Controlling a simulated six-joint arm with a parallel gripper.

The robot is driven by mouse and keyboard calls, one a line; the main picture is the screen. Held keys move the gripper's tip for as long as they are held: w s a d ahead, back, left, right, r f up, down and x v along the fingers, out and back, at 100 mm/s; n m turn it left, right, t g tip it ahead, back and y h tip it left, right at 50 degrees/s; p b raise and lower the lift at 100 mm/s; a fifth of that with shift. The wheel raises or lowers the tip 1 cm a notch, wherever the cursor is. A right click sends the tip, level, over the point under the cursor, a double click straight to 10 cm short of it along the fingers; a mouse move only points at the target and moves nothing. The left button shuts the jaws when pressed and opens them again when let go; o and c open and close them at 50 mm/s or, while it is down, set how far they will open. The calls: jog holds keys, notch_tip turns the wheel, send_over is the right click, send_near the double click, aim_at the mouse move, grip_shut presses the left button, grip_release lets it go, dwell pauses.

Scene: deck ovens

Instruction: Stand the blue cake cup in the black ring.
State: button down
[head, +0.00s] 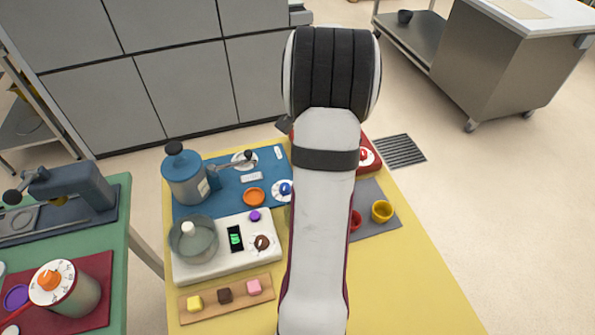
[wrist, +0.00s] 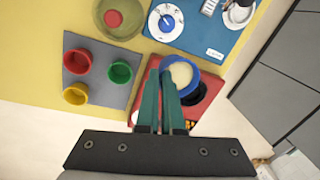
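The blue cake cup (wrist: 193,82), with a pale cream inside, is at the middle of the wrist view, over the red board (wrist: 213,82). My gripper (wrist: 162,72) has its two green fingers close together with the cup's near-left wall between the tips. The cup looks upright. The black ring (wrist: 198,97) lies on the red board just below and right of the cup in the picture, partly covered by it. I cannot tell the height of the cup above the board. In the head view my arm hides the gripper, cup and ring; part of the red board (head: 373,166) shows.
A grey mat (wrist: 98,93) beside the red board holds red (wrist: 77,61), green (wrist: 121,72) and yellow (wrist: 75,95) cups. A blue board (wrist: 215,45) with a dial and a round greenish vessel (wrist: 120,22) are nearby. Yellow table (head: 425,285) is clear at front right.

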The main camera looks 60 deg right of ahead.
jog(key=w+d+f+m, duration=0.2)
jog(key=w+d+m, duration=0.1)
jog(key=d, duration=0.9)
jog(key=shift+d+f, duration=0.15)
jog(key=shift+f, duration=2.5)
jog(key=shift+f, duration=0.55)
jog(key=c, duration=1.3)
grip_release()
jog(key=shift+c, duration=0.2)
notch_tip(320, 180, up, 11)
jog(key=s+a, duration=0.1)
jog(key=shift+s+a+f, duration=0.1)
